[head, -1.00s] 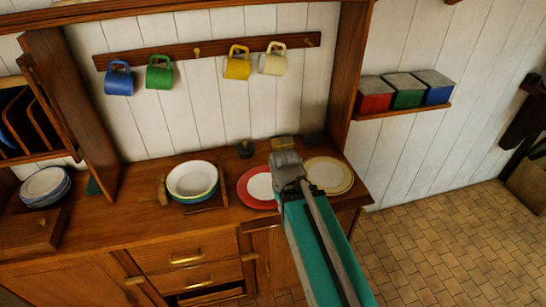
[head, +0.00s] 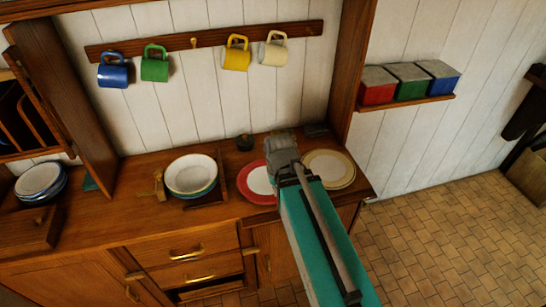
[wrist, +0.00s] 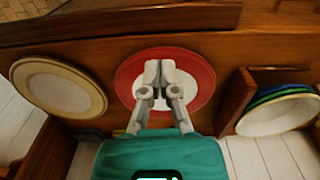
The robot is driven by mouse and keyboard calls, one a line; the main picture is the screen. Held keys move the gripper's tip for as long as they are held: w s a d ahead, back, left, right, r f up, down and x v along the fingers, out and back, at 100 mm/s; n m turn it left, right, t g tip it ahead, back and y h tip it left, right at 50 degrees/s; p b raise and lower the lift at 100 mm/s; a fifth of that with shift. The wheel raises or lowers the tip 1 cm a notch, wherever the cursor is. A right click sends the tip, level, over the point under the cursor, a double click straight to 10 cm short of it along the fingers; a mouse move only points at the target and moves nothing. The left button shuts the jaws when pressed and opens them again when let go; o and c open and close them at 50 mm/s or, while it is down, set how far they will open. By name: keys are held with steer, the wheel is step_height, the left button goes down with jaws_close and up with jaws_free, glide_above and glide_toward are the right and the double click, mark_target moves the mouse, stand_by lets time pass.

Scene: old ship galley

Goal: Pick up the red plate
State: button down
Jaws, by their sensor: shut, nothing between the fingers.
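The red plate (head: 257,184) has a wide red rim and a white centre. It lies on the wooden counter, right of the bowls, and my arm partly covers it in the head view. In the wrist view the red plate (wrist: 203,72) shows behind the fingers. My gripper (wrist: 159,68) is shut and empty, with its fingertips over the plate's white centre. Its height above the plate is hard to tell. In the head view my gripper (head: 281,146) overlaps the plate's right side.
A cream plate (head: 330,170) lies just right of the red plate. Stacked bowls (head: 191,175) stand to its left, with a wooden divider (head: 220,178) between. Mugs hang from a rail (head: 205,41) above. More dishes (head: 41,182) sit at far left. A drawer below is partly open.

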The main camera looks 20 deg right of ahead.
steer(key=w+d+f+b, duration=0.1)
steer(key=w+d, duration=0.1)
steer(key=w, duration=1.3)
steer(key=w+d+f, duration=0.1)
steer(key=w+d, duration=0.2)
steer(key=w, duration=1.3)
steer(key=shift+w+b, duration=0.25)
steer(key=shift+b, duration=0.15)
steer(key=shift+f, duration=0.1)
step_height(320, 180, down, 10)
steer(key=b, duration=1)
steer(key=shift+f, duration=0.1)
steer(key=s, duration=0.3)
steer(key=shift+s+r, duration=0.1)
steer(key=shift+r, duration=0.15)
steer(key=shift+s, duration=0.4)
